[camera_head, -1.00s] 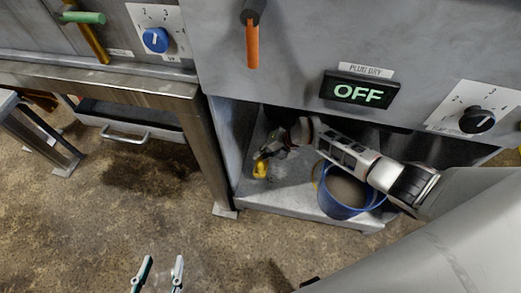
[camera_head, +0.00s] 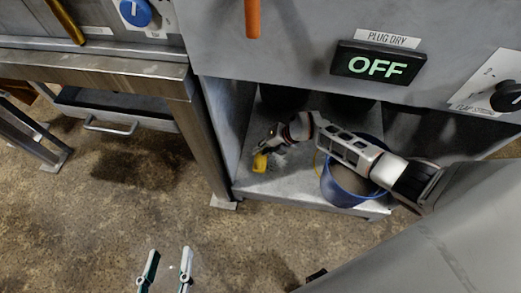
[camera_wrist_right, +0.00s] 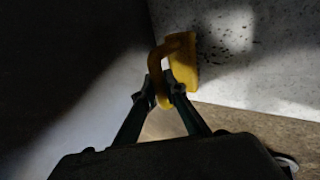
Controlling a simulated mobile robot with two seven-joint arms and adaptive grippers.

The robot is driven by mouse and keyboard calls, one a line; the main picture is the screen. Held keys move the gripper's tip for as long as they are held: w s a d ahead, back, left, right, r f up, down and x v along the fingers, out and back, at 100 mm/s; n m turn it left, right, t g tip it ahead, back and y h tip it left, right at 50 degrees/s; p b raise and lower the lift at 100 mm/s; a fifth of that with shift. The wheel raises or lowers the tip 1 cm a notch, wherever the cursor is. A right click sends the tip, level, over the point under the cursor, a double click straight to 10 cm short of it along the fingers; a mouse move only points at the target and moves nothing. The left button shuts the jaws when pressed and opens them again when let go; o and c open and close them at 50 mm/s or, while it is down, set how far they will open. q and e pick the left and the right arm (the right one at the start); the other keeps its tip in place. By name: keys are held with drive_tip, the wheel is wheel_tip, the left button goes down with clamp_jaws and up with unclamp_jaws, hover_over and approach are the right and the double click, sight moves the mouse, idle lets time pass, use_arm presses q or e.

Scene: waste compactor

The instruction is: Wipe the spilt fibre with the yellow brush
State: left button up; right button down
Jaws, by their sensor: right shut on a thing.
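The yellow brush (camera_head: 260,163) is low inside the open bay, near its left side and just above or on the bay floor. My right gripper (camera_head: 269,149) is shut on it. In the right wrist view, the fingers close around the yellow handle loop (camera_wrist_right: 158,68), with the brush body (camera_wrist_right: 184,62) beyond them. Dark specks of spilt fibre (camera_wrist_right: 238,42) lie scattered on the pale surface right of the brush. Whether the bristles touch the surface is unclear. My left gripper (camera_head: 166,270) is open and empty, low in the head view above the floor.
A blue bucket (camera_head: 344,194) stands in the bay under my right forearm. The bay floor (camera_head: 300,186) has a front edge above the concrete. A metal table leg (camera_head: 208,150) stands at the bay's left. An OFF display (camera_head: 373,66) hangs above. Open floor lies in front.

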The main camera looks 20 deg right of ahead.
use_arm(q)
drive_tip(key=shift+s+f, duration=0.15)
drive_tip(key=shift+f, duration=0.05)
use_arm(e)
drive_tip(key=shift+f, duration=0.1)
use_arm(q)
drive_tip(key=shift+s+f+b, duration=0.25)
drive_tip(key=shift+f+b, duration=0.1)
drive_tip(key=shift+f, duration=0.25)
use_arm(e)
drive_tip(key=shift+f, duration=0.7)
use_arm(q)
drive_tip(key=shift+s+f, duration=0.1)
drive_tip(key=shift+f, duration=0.15)
use_arm(e)
drive_tip(key=shift+f, duration=0.2)
